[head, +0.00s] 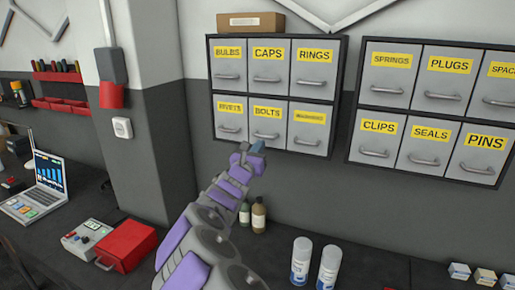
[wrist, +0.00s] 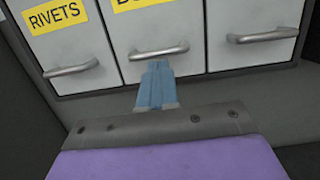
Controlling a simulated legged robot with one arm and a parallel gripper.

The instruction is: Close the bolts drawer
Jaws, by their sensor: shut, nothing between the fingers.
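The bolts drawer (head: 267,114) is the bottom middle drawer of the left wall cabinet, with a yellow BOLTS label and a grey bar handle. Its front looks about level with its neighbours in the head view. In the wrist view the bolts drawer (wrist: 135,35) is cut off at the top, its label partly out of frame. My gripper (head: 257,147) is just below the drawer's handle. Its blue fingers are shut and empty in the wrist view (wrist: 156,70), with the tips just under the handle. I cannot tell whether they touch it.
The rivets drawer (head: 230,117) is on the left and the washers drawer (head: 309,128) on the right. A second cabinet (head: 428,110) hangs further right. Below, the bench holds bottles (head: 258,215), spray cans (head: 301,262), a red case (head: 127,246) and a laptop (head: 46,182).

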